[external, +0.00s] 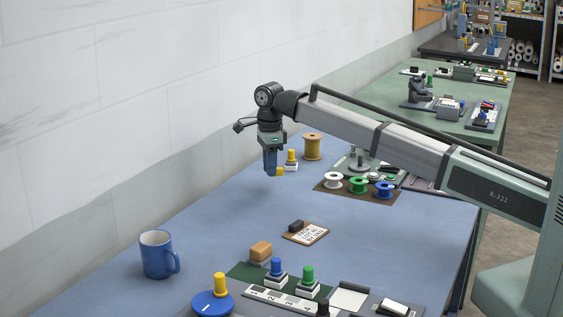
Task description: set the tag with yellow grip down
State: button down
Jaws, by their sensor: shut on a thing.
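My gripper (270,162) points down over the far left part of the blue table, its blue fingers shut. A small yellow piece (280,171) shows at the right side of the fingertips; I take it as the grip of the held tag. The rest of the tag is hidden by the fingers or too small to make out. I cannot tell whether it touches the table. A yellow-knobbed piece on a white base (291,160) stands just behind and to the right of the gripper.
A tan spool (312,147) stands behind. A brown board with white, green and blue spools (358,187) lies to the right. A clipboard (306,233), blue mug (158,254), and blue and green stampers (307,279) are nearer. The table between is clear.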

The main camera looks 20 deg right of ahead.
aim_at(270, 194)
jog(key=shift+f, duration=2.65)
jog(key=shift+f, duration=0.15)
jog(key=c, duration=1.1)
grip_release()
notch_tip(270, 194, up, 12)
jog(key=shift+r, duration=0.2)
